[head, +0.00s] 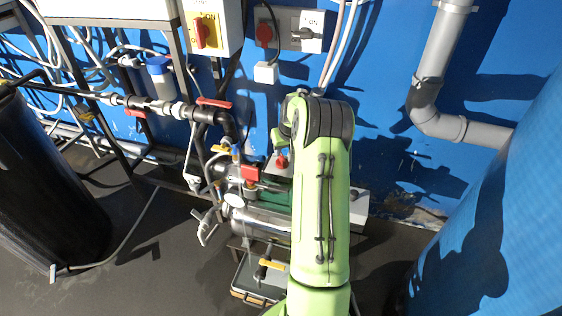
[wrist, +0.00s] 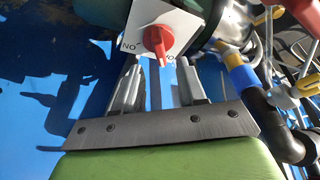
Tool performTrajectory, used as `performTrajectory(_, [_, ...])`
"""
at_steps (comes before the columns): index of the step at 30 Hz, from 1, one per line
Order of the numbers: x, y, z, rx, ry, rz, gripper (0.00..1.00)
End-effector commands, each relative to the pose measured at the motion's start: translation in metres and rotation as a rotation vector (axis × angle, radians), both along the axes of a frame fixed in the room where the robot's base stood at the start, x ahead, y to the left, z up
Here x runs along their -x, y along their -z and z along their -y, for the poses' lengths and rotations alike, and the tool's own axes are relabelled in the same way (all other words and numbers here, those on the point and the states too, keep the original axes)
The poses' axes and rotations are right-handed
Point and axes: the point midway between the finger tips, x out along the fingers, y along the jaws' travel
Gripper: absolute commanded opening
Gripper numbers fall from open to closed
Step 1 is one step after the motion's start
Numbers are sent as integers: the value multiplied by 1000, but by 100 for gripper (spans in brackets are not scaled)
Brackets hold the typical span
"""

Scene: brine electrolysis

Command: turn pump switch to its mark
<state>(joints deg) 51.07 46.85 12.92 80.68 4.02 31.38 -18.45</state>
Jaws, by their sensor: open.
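The pump switch (wrist: 158,40) is a red knob on a white plate (wrist: 185,22) in the wrist view. Black lettering that reads "NO" in this view is at the plate's left, with more dark lettering at its right, partly hidden by the knob. The knob's narrow end points down in the picture, toward my gripper. My gripper (wrist: 160,68) is open, with one grey finger on each side of the knob's line. The knob lies at or just beyond the fingertips; I cannot tell whether they touch. In the head view my green arm hides my gripper.
The steel and green pump (head: 262,222) stands beside my arm. Pipes with red valve handles (head: 214,103) are at its left. A dark tank (head: 45,180) is at far left, a large blue tank (head: 500,225) at right. A yellow panel with a red switch (head: 207,31) is on the wall.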

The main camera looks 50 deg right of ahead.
Motion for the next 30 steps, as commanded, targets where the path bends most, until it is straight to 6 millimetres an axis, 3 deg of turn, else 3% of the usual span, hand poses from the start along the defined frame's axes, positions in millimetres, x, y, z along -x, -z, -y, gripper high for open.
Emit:
performTrajectory(1, [-4,17,2,-2,0,-1,40])
performTrajectory(3, [-10,32,5,-1,0,0,40])
performTrajectory(7, [-19,53,9,0,-1,1,40])
performTrajectory(18, [-23,62,12,2,-2,1,40])
performTrajectory(27, [-23,62,12,1,-2,1,0])
performTrajectory(30, [-23,62,12,1,-2,1,0])
